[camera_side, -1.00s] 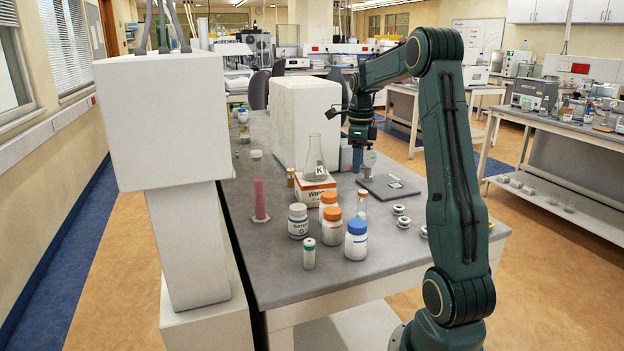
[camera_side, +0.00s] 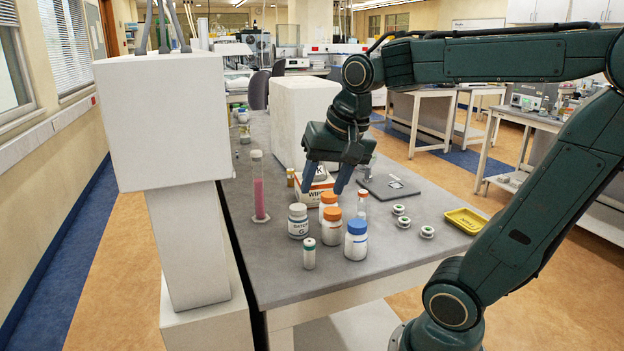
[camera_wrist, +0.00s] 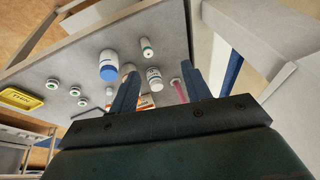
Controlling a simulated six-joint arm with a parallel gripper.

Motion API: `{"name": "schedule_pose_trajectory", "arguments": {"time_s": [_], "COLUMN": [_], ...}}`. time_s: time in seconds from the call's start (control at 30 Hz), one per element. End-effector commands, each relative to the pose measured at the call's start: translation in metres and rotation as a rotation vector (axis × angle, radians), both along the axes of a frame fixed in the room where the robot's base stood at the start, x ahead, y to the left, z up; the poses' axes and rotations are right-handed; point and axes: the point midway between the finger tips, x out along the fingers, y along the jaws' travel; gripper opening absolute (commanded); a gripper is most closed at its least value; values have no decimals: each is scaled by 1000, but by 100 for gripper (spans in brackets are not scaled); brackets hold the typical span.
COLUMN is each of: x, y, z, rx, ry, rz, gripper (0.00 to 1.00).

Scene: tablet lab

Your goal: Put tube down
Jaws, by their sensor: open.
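A tall clear tube with pink contents (camera_side: 260,196) stands upright on the bench, left of my gripper; its pink part also shows in the wrist view (camera_wrist: 179,90). A small orange-capped tube (camera_side: 362,206) stands upright to the right of the bottles. I cannot tell which of the two the task means. My gripper (camera_side: 323,188) is open and empty, pointing down above the bench around the wipes box, with fingers apart. Its two fingers also show in the wrist view (camera_wrist: 159,72). The gripper hides part of the flask (camera_side: 321,172) on the box.
Below the gripper are the wipes box (camera_side: 318,199), a white batch bottle (camera_side: 298,222), orange-capped bottles (camera_side: 332,232), a blue-capped bottle (camera_side: 356,245) and a green-capped vial (camera_side: 309,257). Small round pieces (camera_side: 427,232) and a yellow tray (camera_side: 466,220) lie right. The front right bench is clear.

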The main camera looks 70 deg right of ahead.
Motion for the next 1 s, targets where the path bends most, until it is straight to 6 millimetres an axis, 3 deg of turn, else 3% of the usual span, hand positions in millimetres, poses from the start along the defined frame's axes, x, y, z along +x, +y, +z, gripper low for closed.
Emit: {"name": "schedule_pose_trajectory", "arguments": {"time_s": [0.2, 0.4, 0.6, 1.0], "x": [-37, -60, -68, -68], "y": [44, 64, 70, 70], "z": [-12, -25, -31, -30], "rx": [-134, -229, -264, -264], "ry": [-51, -87, -98, -98], "rz": [445, 721, 815, 815], "gripper": [48, 48, 48, 48]}}
